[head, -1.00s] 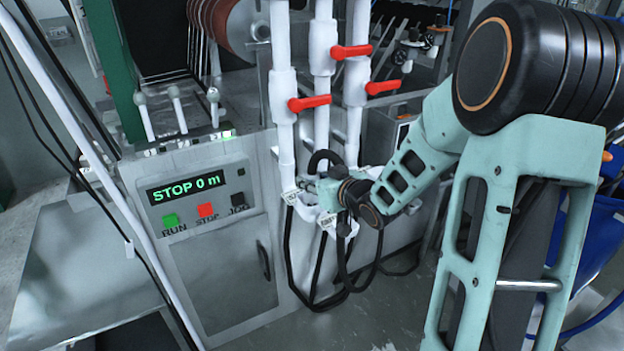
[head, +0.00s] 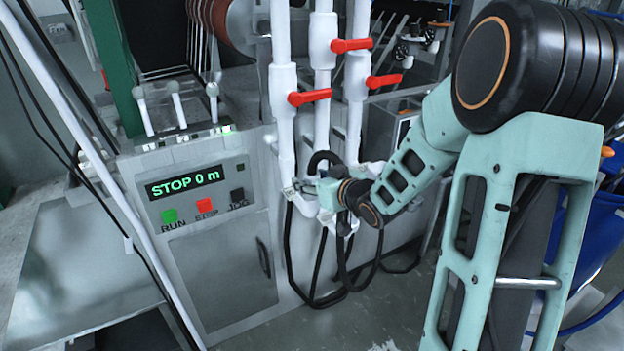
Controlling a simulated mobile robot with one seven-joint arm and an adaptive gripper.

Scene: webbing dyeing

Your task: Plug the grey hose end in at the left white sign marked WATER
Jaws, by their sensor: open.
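My gripper (head: 303,187) is small in the head view, at the lower ends of the white pipes, pointing left. It is open, with its fingertips close to the left white sign (head: 289,194); I cannot tell if they touch anything. The sign is too small to read and partly covered. Dark hoses (head: 290,255) hang in loops below the pipe ends, one of them starting beside the left sign. I cannot make out the grey hose end or whether it is plugged in; the gripper and wrist cover part of that area.
White vertical pipes (head: 284,125) with red valve handles (head: 309,96) rise just above my gripper. A control panel (head: 195,192) reading STOP 0 m is on the cabinet to the left. A blue bin (head: 597,235) stands at the right. Floor shows below the hoses.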

